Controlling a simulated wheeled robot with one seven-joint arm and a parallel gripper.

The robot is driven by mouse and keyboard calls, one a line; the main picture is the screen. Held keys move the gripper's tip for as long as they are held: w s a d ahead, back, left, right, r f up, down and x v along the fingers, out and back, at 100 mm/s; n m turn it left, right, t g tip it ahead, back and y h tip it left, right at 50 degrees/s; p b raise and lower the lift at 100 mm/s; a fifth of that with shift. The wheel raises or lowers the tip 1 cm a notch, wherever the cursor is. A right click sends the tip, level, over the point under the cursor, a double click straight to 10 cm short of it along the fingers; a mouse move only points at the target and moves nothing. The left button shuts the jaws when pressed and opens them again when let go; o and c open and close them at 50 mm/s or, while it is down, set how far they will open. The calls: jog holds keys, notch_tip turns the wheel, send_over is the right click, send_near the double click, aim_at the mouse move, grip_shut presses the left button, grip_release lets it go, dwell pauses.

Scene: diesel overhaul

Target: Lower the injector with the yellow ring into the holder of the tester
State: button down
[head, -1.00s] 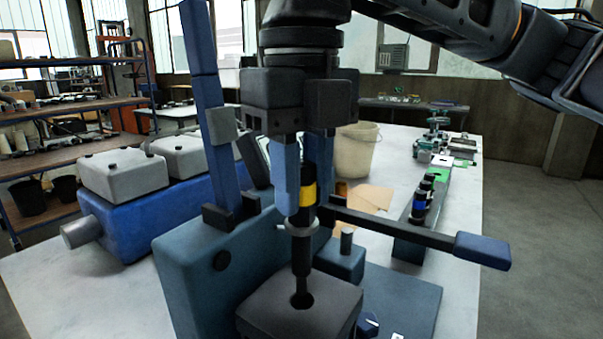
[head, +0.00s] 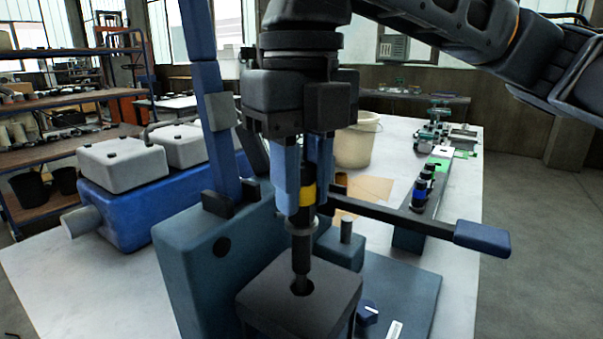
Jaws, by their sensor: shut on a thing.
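My gripper (head: 305,190) is shut on the injector with the yellow ring (head: 302,245). The blue fingers clasp its dark upper body, and the yellow ring (head: 308,195) shows between them. The injector hangs upright, with a grey collar below the ring and a dark, narrower lower part. Its lower end is at the round hole of the holder (head: 262,298), the dark block on the tester (head: 200,262). The tip appears to be just inside the hole; its very end is hidden.
The tester's lever with a blue grip (head: 482,238) sticks out to the right, and its upright post stands close left of my gripper.

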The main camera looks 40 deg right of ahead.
aim_at(302, 220)
jog(key=shift+f+b, duration=0.35)
jog(key=shift+f, duration=0.6)
jog(key=shift+f+p, duration=0.1)
jog(key=shift+p, duration=0.2)
dwell(0.4)
jog(key=shift+f+b, duration=0.7)
jog(key=shift+f, duration=0.9)
jog(key=shift+f, duration=0.2)
dwell(0.3)
jog(key=shift+f+b, duration=0.7)
jog(key=shift+f, duration=0.55)
jog(key=c, duration=0.8)
grip_release()
jog(key=shift+c, duration=0.2)
jog(key=shift+o, duration=0.4)
